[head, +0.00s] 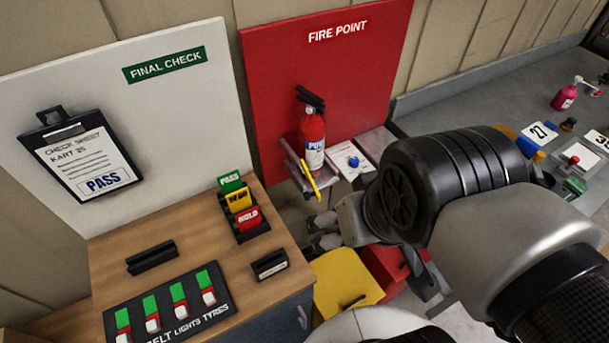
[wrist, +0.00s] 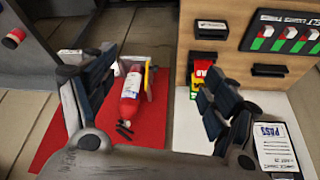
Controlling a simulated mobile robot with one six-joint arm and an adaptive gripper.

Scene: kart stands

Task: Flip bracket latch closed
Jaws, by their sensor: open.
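A red fire extinguisher (head: 312,138) with a black top stands on a grey bracket (head: 297,177) at the red FIRE POINT board (head: 262,70). The yellow latch (head: 311,181) slants at the front of the bracket, beside the extinguisher's base; it does not lie across the red body. My gripper (head: 322,232) is below the bracket, apart from the latch. In the wrist view my gripper (wrist: 150,75) is open and empty, its fingers spread wide. The extinguisher (wrist: 131,95) and the yellow latch (wrist: 147,77) show between them. The latch's hinge is too small to make out.
A grey ledge with a white card and blue knob (head: 353,161) sits right of the bracket. A wooden cabinet (head: 190,235) with PASS, yellow and HOLD cards stands at left. A yellow-topped box (head: 345,280) is below my gripper. A grey workbench (head: 480,105) extends right.

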